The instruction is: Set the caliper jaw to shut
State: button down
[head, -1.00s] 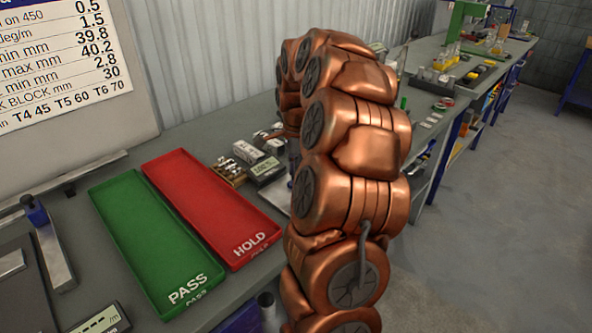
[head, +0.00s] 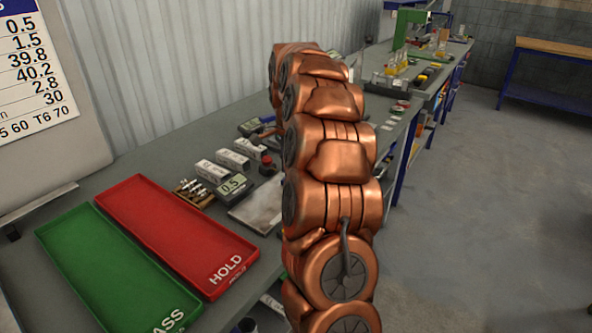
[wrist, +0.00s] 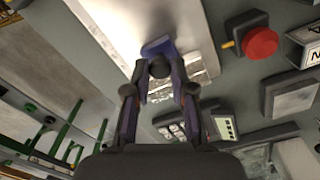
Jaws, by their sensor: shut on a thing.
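In the wrist view my gripper (wrist: 160,88) has its two fingers drawn in around a small dark round knob (wrist: 159,67). A blue-purple piece (wrist: 158,47) shows just beyond it, over a pale shiny surface. I cannot tell whether the knob belongs to the caliper. No caliper jaw can be made out clearly, so its opening cannot be told. In the head view my copper arm stands in front of part of the bench and hides my gripper.
The red HOLD tray (head: 180,232) and green PASS tray (head: 105,270) lie on the bench. Open floor lies right.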

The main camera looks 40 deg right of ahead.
jog(key=shift+d, duration=0.2)
jog(key=c, duration=1)
grip_release()
jog(key=shift+r, duration=6)
